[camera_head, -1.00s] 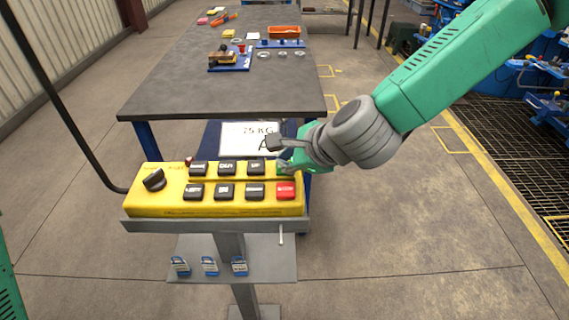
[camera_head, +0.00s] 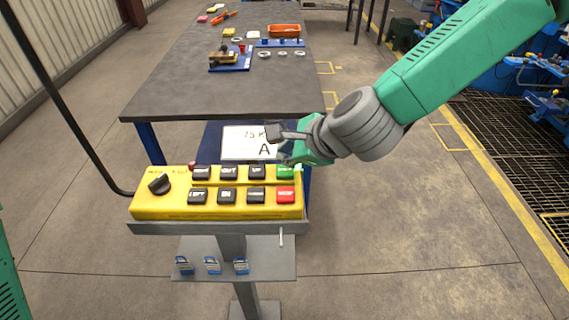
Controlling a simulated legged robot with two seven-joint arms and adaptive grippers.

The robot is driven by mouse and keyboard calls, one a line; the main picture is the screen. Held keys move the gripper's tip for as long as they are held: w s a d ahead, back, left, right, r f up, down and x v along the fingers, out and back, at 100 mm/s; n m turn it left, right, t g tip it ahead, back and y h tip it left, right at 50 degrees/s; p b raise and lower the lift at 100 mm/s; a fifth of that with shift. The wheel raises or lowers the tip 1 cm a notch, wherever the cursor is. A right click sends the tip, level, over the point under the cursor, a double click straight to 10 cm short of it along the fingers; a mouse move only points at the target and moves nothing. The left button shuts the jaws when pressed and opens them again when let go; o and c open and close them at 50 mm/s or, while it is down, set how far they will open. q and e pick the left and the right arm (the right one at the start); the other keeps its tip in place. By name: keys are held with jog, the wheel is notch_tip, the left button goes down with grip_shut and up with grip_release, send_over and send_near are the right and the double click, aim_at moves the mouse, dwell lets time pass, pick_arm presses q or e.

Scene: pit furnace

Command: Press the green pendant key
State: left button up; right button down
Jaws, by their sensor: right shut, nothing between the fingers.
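The yellow pendant box (camera_head: 180,205) sits on a grey stand in the lower middle of the head view. Its green key (camera_head: 285,172) is at the right end of the upper row, above the red key (camera_head: 286,195). My right gripper (camera_head: 284,159) is shut and empty. It is just above and behind the green key, with a small gap seeming to lie between them, though contact is hard to judge. The green key's face shows, with its far edge close to the fingers. My left gripper is not in view; only a bit of green arm shows at the left edge.
Several black keys (camera_head: 227,196) and a black knob (camera_head: 159,183) are on the same box. A white sign (camera_head: 236,145) stands behind it. A grey table (camera_head: 180,88) with parts and an orange tray (camera_head: 285,31) is beyond. A black cable runs up at left.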

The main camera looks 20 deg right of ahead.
aim_at(286, 170)
notch_tip(286, 170, up, 4)
jog(key=p, duration=0.2)
jog(key=shift+f+p, duration=0.2)
jog(key=shift+p, duration=0.1)
jog(key=shift+f, duration=0.1)
